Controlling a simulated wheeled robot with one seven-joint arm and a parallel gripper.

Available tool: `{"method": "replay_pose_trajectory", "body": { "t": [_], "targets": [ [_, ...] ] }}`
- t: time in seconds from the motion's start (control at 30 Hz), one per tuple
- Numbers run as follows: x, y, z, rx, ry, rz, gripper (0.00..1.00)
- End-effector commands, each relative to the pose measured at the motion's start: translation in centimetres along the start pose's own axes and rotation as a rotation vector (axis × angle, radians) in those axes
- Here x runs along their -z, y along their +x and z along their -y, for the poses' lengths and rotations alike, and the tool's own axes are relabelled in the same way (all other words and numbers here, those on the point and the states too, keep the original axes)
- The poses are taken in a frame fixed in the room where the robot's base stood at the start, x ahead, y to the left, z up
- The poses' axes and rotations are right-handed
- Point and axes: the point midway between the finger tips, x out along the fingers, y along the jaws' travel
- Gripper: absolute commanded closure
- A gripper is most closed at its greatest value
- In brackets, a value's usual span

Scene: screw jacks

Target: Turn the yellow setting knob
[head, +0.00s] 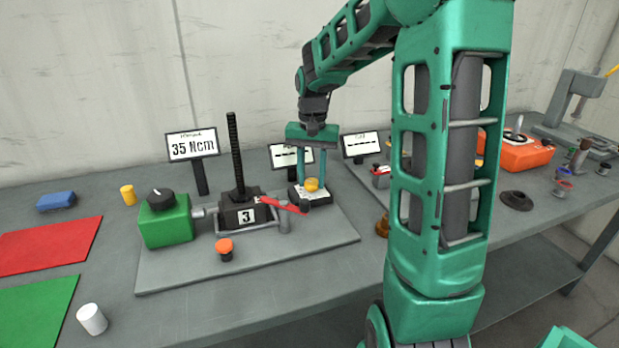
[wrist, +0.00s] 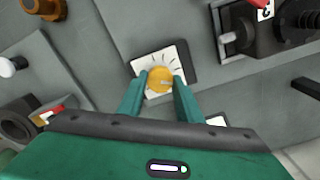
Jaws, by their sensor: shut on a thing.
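The yellow setting knob (head: 312,184) sits on a small white-topped dial block at the right part of the grey plate, right of the screw jack marked 3. In the wrist view the yellow knob (wrist: 160,79) shows a pointer mark, with tick lines on the white dial face (wrist: 172,54) around it. My gripper (head: 312,178) comes straight down from above with its fingers on either side of the knob. In the wrist view my gripper's fingertips (wrist: 160,82) are shut on the knob. The near side of the dial face is partly hidden by the fingers.
The screw jack (head: 238,214) with its tall threaded rod and a red lever (head: 277,204) stands just left of the dial. A green box with a black knob (head: 165,220) and an orange button (head: 224,246) share the plate. A sign (head: 192,145) reads 35 Ncm.

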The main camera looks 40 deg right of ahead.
Motion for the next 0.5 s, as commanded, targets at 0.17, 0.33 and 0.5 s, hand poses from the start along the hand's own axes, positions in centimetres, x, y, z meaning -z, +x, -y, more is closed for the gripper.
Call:
{"method": "replay_pose_trajectory", "body": {
  "t": [0.17, 0.33, 0.5],
  "targets": [
    [-0.01, -0.06, 0.22, 0.002, -0.075, -0.002, 0.9],
    [-0.01, -0.06, 0.26, 0.002, -0.188, -0.003, 0.9],
    [-0.01, -0.07, 0.29, 0.003, -0.307, -0.003, 0.9]
  ]
}}
